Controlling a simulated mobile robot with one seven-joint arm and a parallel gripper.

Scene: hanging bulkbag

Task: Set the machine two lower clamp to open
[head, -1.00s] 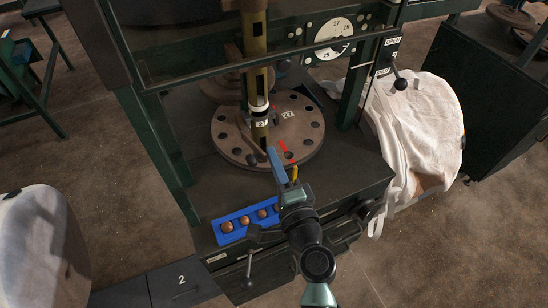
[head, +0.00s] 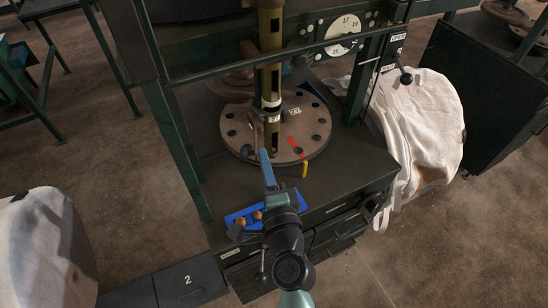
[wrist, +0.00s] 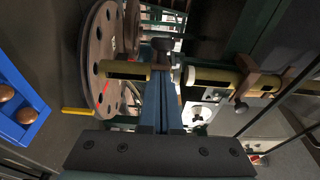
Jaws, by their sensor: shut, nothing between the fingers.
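Machine two is the dark green frame with a slotted brass column (head: 270,60) above a round drilled flange (head: 309,120). A brown clamp-like piece with a knob (wrist: 162,45) sits at the column beyond my fingertips in the wrist view; another brown piece (wrist: 262,82) grips the column further right. I cannot tell for certain which is the lower clamp, or its setting. My gripper (head: 264,153) has its blue fingers together and empty, pointing at the column's base in front of the flange. In the wrist view its fingertips (wrist: 160,78) lie close to the column; contact is unclear.
A black-knobbed lever (head: 405,77) stands beside an OPEN label (head: 398,37) at upper right. A blue tray (head: 229,219) of brown balls is partly behind my arm. A yellow peg (head: 304,169) stands at the table front. White bags (head: 430,120) flank the machine.

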